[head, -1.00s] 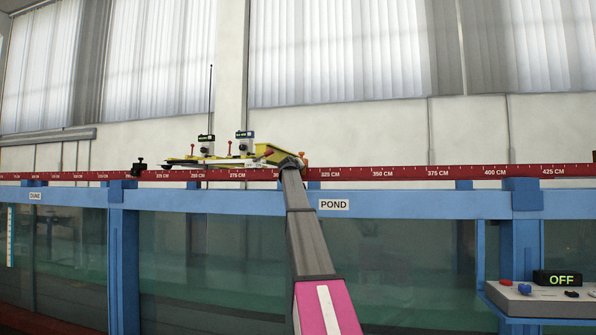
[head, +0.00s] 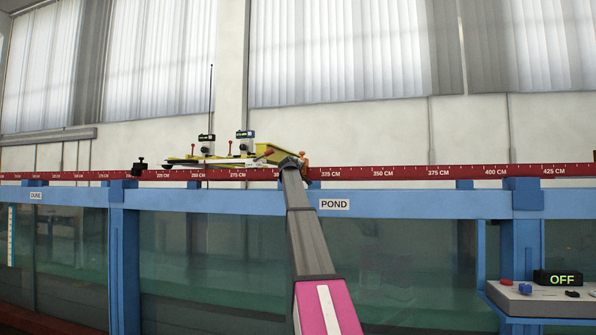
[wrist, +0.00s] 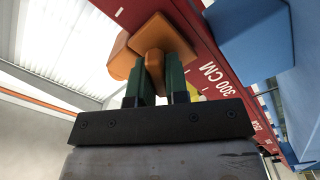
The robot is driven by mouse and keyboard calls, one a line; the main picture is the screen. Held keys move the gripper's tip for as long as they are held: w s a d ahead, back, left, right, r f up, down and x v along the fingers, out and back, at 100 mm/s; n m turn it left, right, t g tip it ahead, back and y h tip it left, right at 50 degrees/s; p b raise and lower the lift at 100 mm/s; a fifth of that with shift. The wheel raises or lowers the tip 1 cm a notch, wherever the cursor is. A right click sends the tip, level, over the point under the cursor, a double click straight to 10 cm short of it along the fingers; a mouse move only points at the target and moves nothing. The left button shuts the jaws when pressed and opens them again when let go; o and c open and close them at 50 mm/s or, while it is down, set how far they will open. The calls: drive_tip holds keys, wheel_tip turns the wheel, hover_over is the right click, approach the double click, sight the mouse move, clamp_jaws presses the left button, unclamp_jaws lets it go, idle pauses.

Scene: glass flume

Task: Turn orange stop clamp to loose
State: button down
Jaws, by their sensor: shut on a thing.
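The orange stop clamp (wrist: 154,38) sits at the red rail near the 300 CM mark in the wrist view. A small part of it (head: 303,158) shows above the rail in the head view, just right of my arm's end. My gripper (wrist: 162,72) has its two green fingers shut on the lower orange piece of the clamp. In the head view the fingers are hidden behind my arm. The frames do not show clearly whether the clamp is tight or loose.
The red scale rail (head: 420,172) runs along the blue flume frame (head: 420,204). A yellow carriage (head: 279,152) with instruments stands on the rail just left of the clamp. A black clamp (head: 139,168) sits further left. A control box (head: 545,298) reading OFF is at lower right.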

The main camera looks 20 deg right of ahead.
drive_tip(key=c, duration=1.1)
unclamp_jaws()
drive_tip(key=shift+s+a, duration=0.1)
drive_tip(key=shift+s, duration=0.05)
drive_tip(key=v, duration=1)
drive_tip(key=shift+s+a, duration=0.2)
